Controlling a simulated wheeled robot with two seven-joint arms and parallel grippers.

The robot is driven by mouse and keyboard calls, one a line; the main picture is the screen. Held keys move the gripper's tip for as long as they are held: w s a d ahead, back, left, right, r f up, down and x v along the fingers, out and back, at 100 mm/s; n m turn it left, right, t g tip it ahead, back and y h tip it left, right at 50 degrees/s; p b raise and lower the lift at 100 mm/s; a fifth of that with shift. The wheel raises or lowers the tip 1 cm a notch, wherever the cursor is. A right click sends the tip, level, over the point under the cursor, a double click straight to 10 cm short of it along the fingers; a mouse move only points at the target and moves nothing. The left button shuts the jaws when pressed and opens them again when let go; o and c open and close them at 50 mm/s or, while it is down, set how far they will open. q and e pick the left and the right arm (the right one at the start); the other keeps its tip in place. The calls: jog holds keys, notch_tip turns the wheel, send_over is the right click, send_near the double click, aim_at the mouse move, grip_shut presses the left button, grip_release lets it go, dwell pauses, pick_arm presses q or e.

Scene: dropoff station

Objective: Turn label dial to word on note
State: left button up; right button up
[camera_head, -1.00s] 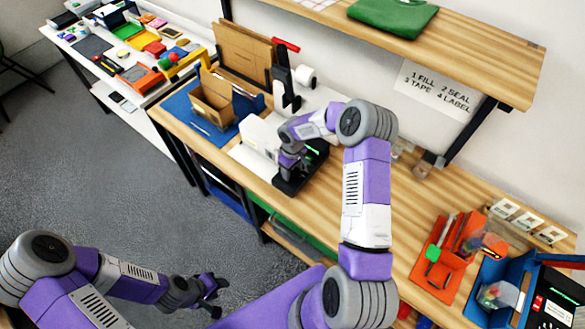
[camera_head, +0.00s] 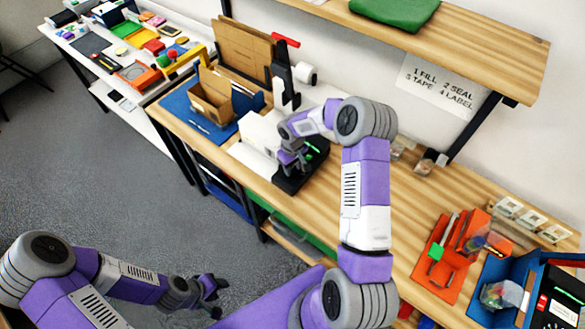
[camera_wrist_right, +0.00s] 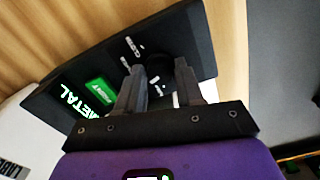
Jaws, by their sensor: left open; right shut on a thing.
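The black label unit (camera_head: 288,184) stands beside a white box-shaped part (camera_head: 259,132) on the wooden bench. In the right wrist view its panel shows a screen reading METAL (camera_wrist_right: 66,107), a green PRINT button (camera_wrist_right: 100,91) and small white words around a dark round dial (camera_wrist_right: 185,75). My right gripper (camera_wrist_right: 162,78) is shut on the dial; its fingers hide part of it and some words. It also shows in the head view (camera_head: 291,160). My left gripper (camera_head: 212,286) is open and empty, low over the floor. I cannot make out a note with a single word.
A wall sign (camera_head: 440,85) lists FILL, SEAL, TAPE, LABEL. An open cardboard box (camera_head: 212,95) stands on a blue mat (camera_head: 185,110) to the left. An orange tray (camera_head: 440,270) and a blue bin (camera_head: 485,308) are at the right.

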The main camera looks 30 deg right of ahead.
aim_at(293, 169)
jog(key=m+b, duration=0.3)
jog(key=m, duration=0.1)
jog(key=shift+f+b, duration=0.15)
jog(key=shift+b, duration=0.15)
jog(key=shift+m+b, duration=0.9)
jog(key=shift+m, duration=1.1)
jog(key=o, duration=1)
jog(key=shift+r, duration=0.2)
notch_tip(293, 169, up, 8)
jog(key=shift+f, duration=0.25)
